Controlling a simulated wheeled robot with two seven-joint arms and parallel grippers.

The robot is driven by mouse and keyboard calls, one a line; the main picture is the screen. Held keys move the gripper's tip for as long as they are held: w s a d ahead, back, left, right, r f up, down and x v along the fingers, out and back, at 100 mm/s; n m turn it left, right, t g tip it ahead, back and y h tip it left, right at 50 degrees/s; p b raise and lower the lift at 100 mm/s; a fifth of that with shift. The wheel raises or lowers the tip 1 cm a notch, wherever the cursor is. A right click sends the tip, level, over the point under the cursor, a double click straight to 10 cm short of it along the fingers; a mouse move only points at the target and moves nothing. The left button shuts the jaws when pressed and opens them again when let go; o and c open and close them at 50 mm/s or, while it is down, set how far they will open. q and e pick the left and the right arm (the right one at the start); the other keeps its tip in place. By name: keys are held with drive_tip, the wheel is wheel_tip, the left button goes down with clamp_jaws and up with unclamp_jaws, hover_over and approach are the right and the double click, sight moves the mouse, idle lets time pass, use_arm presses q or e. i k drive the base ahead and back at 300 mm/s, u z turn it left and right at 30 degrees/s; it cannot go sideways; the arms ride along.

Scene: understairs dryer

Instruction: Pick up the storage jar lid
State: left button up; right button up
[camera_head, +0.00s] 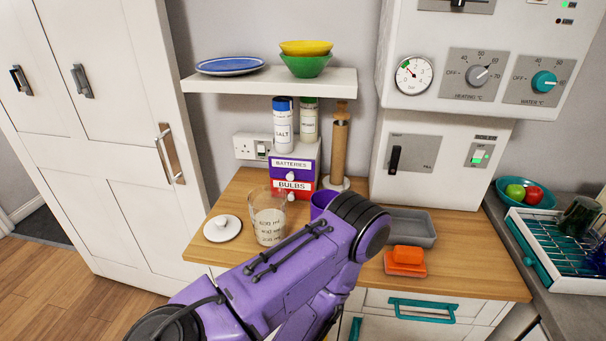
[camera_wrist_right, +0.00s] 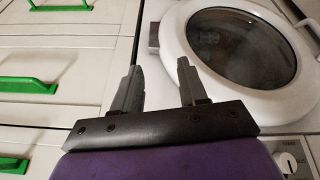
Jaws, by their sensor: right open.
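A round white lid with a small knob (camera_head: 222,228), which looks like the storage jar lid, lies flat at the left end of the wooden counter (camera_head: 460,270) in the head view. A clear measuring jug (camera_head: 268,218) stands just to its right. My purple right arm reaches over the front of the counter, right of the lid, and its gripper is hidden in the head view. In the right wrist view my right gripper (camera_wrist_right: 158,74) is open and empty, in front of drawers and a round appliance door (camera_wrist_right: 243,48). The lid is not in that view. My left gripper is not in view.
A purple cup (camera_head: 321,202) is partly behind my arm. A labelled box (camera_head: 294,172), grey tray (camera_head: 412,227) and orange block (camera_head: 407,255) stand on the counter. A shelf (camera_head: 270,82) overhangs the back. Green drawer handles (camera_wrist_right: 28,86) stick out below.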

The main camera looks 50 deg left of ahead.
sight(222, 229)
drive_tip(key=z, duration=0.45)
drive_tip(key=k, duration=0.55)
drive_tip(key=u, duration=1.4)
